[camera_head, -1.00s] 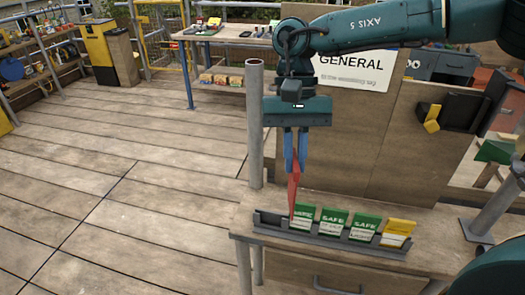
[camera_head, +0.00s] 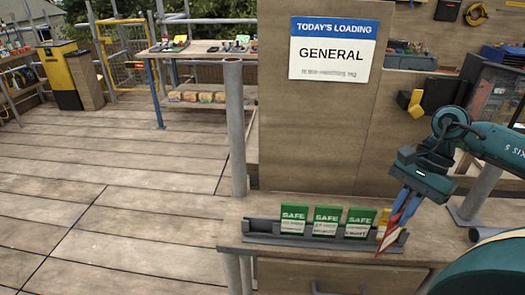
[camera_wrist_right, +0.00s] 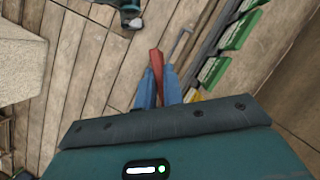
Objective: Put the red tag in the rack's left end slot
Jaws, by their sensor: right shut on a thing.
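The red tag (camera_head: 388,236) is held by my right gripper (camera_head: 399,212), whose blue fingers are shut on its upper end. The tag hangs tilted in front of the right end of the grey rack (camera_head: 262,239); I cannot tell whether it touches the rack. The rack's left end slot (camera_head: 262,227) looks empty. In the right wrist view the red tag (camera_wrist_right: 156,62) sticks out between the blue fingers (camera_wrist_right: 158,84), with the rack (camera_wrist_right: 213,35) to the right. My left gripper is not in view.
Three green SAFE tags (camera_head: 327,220) stand in the rack. A yellow tag (camera_head: 384,215) at its right is partly hidden by the gripper. The rack sits on a wooden bench (camera_head: 228,209) with a grey post (camera_head: 235,130) behind its left end. A GENERAL sign hangs above.

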